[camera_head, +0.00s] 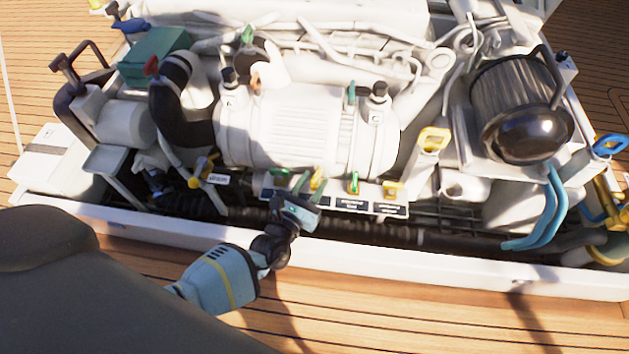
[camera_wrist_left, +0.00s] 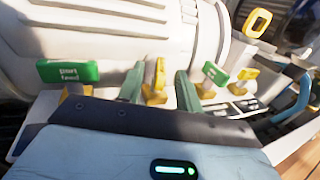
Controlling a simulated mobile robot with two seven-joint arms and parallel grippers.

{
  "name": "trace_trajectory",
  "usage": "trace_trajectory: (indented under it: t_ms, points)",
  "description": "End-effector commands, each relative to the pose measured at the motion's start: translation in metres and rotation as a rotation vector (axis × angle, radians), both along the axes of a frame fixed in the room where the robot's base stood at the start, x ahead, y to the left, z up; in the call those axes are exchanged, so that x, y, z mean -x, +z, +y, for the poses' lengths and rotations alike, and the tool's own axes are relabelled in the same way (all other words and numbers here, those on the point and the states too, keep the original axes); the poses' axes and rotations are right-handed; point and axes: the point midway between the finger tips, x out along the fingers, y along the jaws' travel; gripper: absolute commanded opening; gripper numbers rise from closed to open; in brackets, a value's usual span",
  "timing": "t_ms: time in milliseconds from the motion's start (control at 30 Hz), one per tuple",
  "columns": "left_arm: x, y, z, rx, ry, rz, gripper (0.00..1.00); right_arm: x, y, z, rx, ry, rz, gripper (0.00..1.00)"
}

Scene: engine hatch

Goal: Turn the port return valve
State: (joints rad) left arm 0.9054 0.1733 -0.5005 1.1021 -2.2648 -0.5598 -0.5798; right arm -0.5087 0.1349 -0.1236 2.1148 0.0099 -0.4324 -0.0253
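A row of valve handles lies along the front of the white engine (camera_head: 300,125), alternating green and yellow. The yellow handle (camera_head: 317,180) second from the left is taken as the port return valve; its label is not readable. In the left wrist view this yellow handle (camera_wrist_left: 155,78) stands upright between the fingers of my left gripper (camera_wrist_left: 158,85), with a gap showing on each side. My left gripper (camera_head: 308,184) is open around it. The green handle (camera_wrist_left: 68,72) to its left reads "port feed". My right gripper is not in view.
Another green handle (camera_head: 353,183) and a yellow handle (camera_head: 393,189) stand just to the right. The white hatch rim (camera_head: 400,260) runs along the front. Blue hoses (camera_head: 545,215) and a dark round filter (camera_head: 525,130) are at the right. Wooden deck (camera_head: 420,315) lies in front.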

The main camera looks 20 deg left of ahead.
Motion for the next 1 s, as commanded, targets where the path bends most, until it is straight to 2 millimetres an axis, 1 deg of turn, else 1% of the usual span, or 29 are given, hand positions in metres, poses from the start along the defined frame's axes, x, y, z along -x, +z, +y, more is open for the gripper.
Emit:
trace_trajectory:
  t_ms: [100, 400, 433, 600, 700, 867, 1000]
  points:
    - [-0.0086, -0.0004, -0.0008, 0.000, 0.000, 0.001, 0.35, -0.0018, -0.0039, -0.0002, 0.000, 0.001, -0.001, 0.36]
    - [-0.0109, 0.0001, -0.0008, 0.000, 0.000, 0.001, 0.35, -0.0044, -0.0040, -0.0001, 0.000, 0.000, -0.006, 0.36]
    - [-0.0109, 0.0001, -0.0008, 0.000, -0.001, 0.001, 0.34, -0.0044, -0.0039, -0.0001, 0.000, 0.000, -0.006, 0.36]
    - [-0.0108, 0.0001, -0.0009, 0.000, 0.000, 0.001, 0.11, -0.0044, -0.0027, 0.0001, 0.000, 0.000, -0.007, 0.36]
    - [-0.0108, 0.0001, -0.0009, 0.001, 0.000, 0.001, 0.00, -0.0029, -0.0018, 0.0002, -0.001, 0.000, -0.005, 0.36]
    - [-0.0107, 0.0001, -0.0014, 0.002, 0.006, 0.000, 0.00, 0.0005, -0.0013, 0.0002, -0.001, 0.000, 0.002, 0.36]
    - [-0.0110, 0.0005, -0.0037, 0.007, 0.066, -0.003, 0.00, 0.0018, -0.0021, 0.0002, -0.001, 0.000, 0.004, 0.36]
